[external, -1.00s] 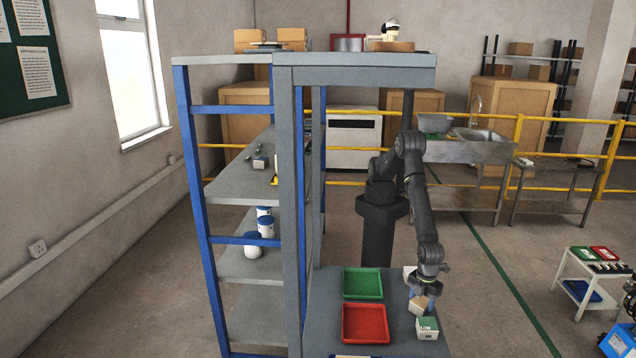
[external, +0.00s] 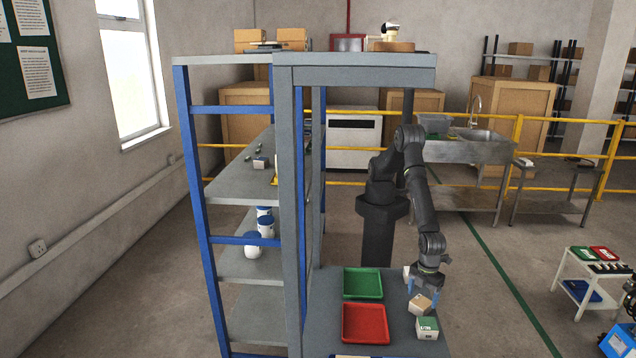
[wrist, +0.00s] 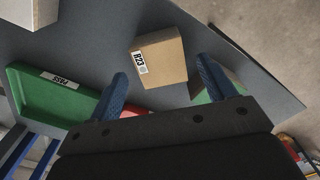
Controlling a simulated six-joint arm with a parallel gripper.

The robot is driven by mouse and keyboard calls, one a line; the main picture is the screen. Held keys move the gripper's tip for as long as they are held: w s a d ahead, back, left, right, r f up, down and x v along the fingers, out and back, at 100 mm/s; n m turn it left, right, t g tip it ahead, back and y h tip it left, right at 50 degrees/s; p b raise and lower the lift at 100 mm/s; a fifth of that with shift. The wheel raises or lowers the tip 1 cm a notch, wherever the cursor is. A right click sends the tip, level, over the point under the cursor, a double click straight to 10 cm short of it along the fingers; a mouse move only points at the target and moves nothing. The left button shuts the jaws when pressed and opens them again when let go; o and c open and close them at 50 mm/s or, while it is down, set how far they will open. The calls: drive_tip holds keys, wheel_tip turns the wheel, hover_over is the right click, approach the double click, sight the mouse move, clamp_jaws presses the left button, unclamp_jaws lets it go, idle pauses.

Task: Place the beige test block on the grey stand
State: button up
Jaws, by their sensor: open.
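The beige test block (external: 419,304) is near the right side of the table; it also shows in the wrist view (wrist: 166,55), with a white "R23" label on one side. My gripper (external: 424,291) is open, fingers pointing down just above the block. In the wrist view its blue fingers (wrist: 161,80) are spread, with the block seen in the gap ahead of them. I cannot tell whether either finger touches it. I cannot pick out the grey stand for certain.
A red tray (external: 365,338) and a green tray (external: 363,298) lie to the left. A pale box (wrist: 30,12) is at the wrist view's top left. Shelf posts (external: 292,200) rise left of the table.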

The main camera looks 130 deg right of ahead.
sight(421, 301)
wheel_tip(421, 301, up, 8)
drive_tip(key=shift+r, duration=0.25)
drive_tip(key=shift+f, duration=0.1)
wheel_tip(421, 301, down, 13)
drive_tip(key=shift+r, duration=2.1)
